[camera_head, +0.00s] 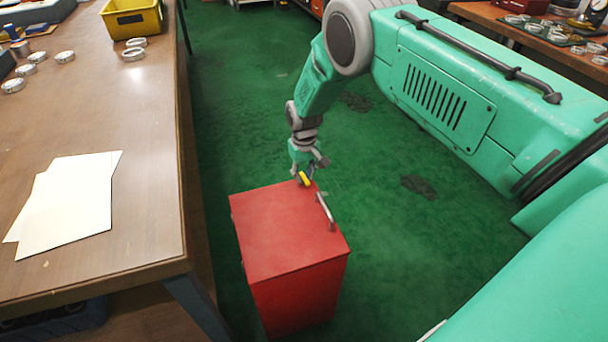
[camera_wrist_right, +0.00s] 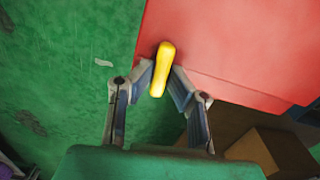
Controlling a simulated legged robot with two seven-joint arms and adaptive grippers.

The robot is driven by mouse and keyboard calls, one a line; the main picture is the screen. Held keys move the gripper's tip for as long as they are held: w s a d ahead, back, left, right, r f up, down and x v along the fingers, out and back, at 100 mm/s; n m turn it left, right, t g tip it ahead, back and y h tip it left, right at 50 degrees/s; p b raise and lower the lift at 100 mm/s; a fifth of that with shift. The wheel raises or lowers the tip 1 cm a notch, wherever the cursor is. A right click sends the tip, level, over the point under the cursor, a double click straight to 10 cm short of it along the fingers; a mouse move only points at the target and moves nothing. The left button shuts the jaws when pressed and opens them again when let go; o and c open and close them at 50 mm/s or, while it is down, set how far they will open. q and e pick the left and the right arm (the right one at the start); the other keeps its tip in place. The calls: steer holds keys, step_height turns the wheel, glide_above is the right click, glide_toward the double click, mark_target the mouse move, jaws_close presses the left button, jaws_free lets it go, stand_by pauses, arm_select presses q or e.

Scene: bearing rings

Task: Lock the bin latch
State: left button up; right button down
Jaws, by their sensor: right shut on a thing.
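A red bin (camera_head: 280,235) with a closed flat lid stands on the green floor, right of the workbench. A yellow latch handle (camera_head: 304,179) sits at the bin's far edge. It also shows in the right wrist view as a yellow bar (camera_wrist_right: 162,70) against the red surface (camera_wrist_right: 240,45). My right gripper (camera_head: 305,174) is at this far edge; in the wrist view its fingers (camera_wrist_right: 163,78) close around the yellow handle from both sides. The latch's base is hidden in the head view. My left gripper is not in view.
A grey bar handle (camera_head: 326,211) stands up from the bin lid's right side, near my right gripper. The wooden workbench (camera_head: 110,225) is at left, with white sheets (camera_head: 70,205), metal rings (camera_head: 65,57) and a yellow tray (camera_head: 132,18). Green floor (camera_head: 250,110) is open beyond the bin.

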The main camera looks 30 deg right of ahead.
mark_target(303, 175)
steer(key=shift+w+r+m, duration=0.15)
steer(key=shift+w+m, duration=0.1)
steer(key=shift+m, duration=0.25)
steer(key=c, duration=1.8)
jaws_free()
steer(key=shift+o, duration=1.2)
steer(key=shift+s, duration=0.1)
steer(key=shift+r, duration=0.15)
step_height(303, 175, up, 11)
steer(key=shift+r, duration=0.2)
